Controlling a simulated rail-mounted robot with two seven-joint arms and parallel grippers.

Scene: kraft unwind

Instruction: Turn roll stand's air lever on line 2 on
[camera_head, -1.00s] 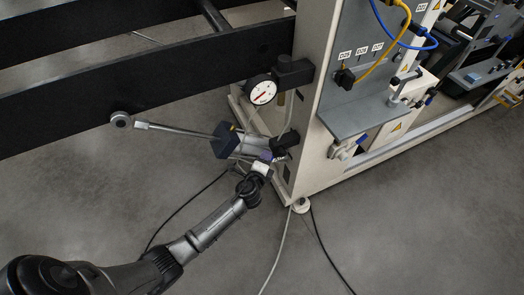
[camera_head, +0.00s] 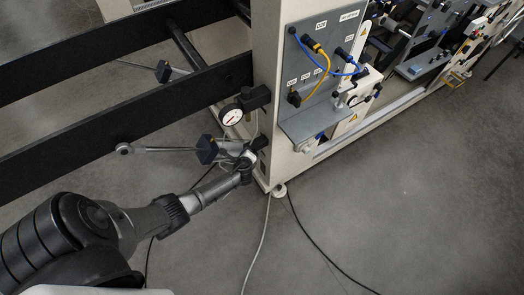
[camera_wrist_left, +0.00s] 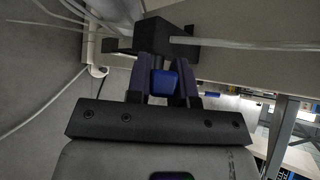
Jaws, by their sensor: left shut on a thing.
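The roll stand (camera_head: 262,75) is a pale upright frame with a grey panel on its right face. A round pressure gauge (camera_head: 231,116) is on its left side, above my left gripper (camera_head: 249,155). That gripper is low at the stand's near corner, and its fingers are hard to make out in the head view. In the left wrist view my left gripper (camera_wrist_left: 164,84) is shut on a small blue lever handle (camera_wrist_left: 164,82), just below a black block (camera_wrist_left: 165,42). The rest of the lever is hidden by the fingers. My right gripper is not in view.
A dark box on a rod (camera_head: 206,149) is left of my left gripper. Black beams (camera_head: 100,117) run off to the left. A grey shelf (camera_head: 310,121) juts from the panel. Cables (camera_head: 262,235) lie on the otherwise clear floor.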

